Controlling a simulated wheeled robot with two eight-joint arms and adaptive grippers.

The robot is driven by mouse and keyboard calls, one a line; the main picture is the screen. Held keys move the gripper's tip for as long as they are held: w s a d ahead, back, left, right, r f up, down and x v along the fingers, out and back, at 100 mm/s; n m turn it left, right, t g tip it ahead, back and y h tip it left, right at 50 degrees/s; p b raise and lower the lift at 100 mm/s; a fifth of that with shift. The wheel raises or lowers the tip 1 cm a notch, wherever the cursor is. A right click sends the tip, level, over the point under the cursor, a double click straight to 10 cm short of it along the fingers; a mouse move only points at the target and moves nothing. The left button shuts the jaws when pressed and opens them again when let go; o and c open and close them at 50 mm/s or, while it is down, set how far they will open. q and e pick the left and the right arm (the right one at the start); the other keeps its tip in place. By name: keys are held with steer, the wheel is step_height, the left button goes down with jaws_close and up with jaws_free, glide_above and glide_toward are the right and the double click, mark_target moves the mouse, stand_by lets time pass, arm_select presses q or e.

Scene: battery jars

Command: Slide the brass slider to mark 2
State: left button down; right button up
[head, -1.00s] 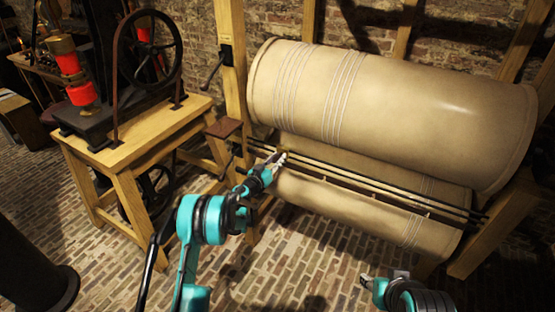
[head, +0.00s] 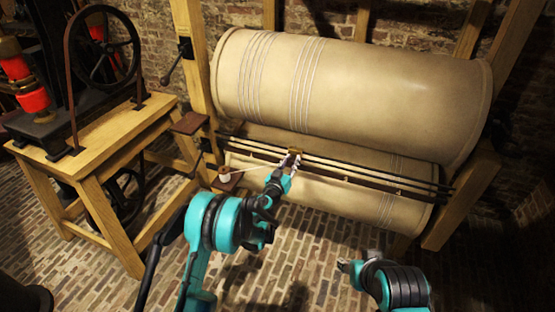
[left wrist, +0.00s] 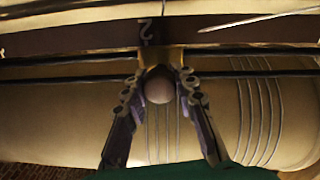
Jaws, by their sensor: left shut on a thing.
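The brass slider (head: 296,151) sits on the dark rails (head: 370,177) in front of the drums. My left gripper (head: 290,160) is shut on its round knob (left wrist: 159,85), which shows between the fingers in the left wrist view. The brass body (left wrist: 176,55) is partly hidden behind the knob. Mark 2 (left wrist: 147,32) is on the dark bar just behind the slider, almost in line with it and slightly left of the knob's middle. My right gripper (head: 346,265) is low, away from the rails; its fingers are too small to read.
A large cream drum (head: 350,95) lies above the rails, with a second drum below. A white thread runs from a spool (head: 224,173) toward the slider. A wooden post (head: 190,60) and a table (head: 110,135) with a wheel stand at the left. The brick floor in front is clear.

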arm_select(q)
steer(key=shift+s+d, duration=0.25)
steer(key=shift+d, duration=0.45)
steer(key=c, duration=1.2)
jaws_free()
steer(key=v, duration=0.7)
steer(key=shift+s+a, duration=0.1)
steer(key=shift+s, duration=0.15)
